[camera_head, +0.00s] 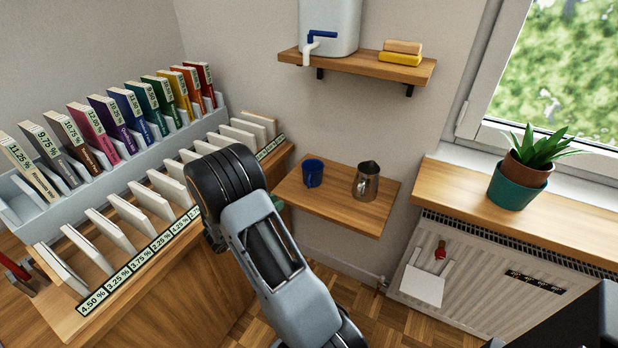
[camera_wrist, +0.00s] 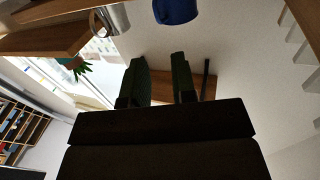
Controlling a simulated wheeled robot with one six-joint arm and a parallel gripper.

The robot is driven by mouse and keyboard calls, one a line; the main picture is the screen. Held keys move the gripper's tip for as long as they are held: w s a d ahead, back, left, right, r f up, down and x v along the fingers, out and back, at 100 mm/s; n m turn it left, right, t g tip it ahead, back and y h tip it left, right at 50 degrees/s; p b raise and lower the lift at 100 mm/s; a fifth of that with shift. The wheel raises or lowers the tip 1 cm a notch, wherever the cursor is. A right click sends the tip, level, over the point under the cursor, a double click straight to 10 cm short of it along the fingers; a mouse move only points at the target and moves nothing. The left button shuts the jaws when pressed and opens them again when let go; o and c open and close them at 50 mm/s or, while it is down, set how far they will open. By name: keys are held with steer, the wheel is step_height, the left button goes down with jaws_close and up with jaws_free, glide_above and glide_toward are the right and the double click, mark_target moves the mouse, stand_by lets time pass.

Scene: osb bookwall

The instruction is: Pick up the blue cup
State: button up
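The blue cup (camera_head: 313,172) stands upright on the left part of a small wooden wall shelf (camera_head: 345,208). In the wrist view the cup (camera_wrist: 176,11) is cut off by the top edge, beyond and slightly right of my fingertips. My gripper (camera_wrist: 159,62) has its two dark green fingers apart with nothing between them. In the head view my arm hides most of the gripper; a bit of green finger shows at the shelf's left edge, to the lower left of the cup. The gripper does not touch the cup.
A metal pitcher (camera_head: 367,181) stands on the same shelf, right of the cup. Above is another shelf (camera_head: 357,65) with a water container (camera_head: 330,25). A book rack (camera_head: 118,150) is at left; a potted plant (camera_head: 527,170) sits on the windowsill at right.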

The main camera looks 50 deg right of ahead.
mark_target(315, 179)
steer(key=d, duration=0.8)
steer(key=s+d, duration=0.1)
steer(key=d, duration=0.3)
steer(key=shift+d+f, duration=0.1)
steer(key=shift+d, duration=0.3)
steer(key=shift+c, duration=0.5)
jaws_close()
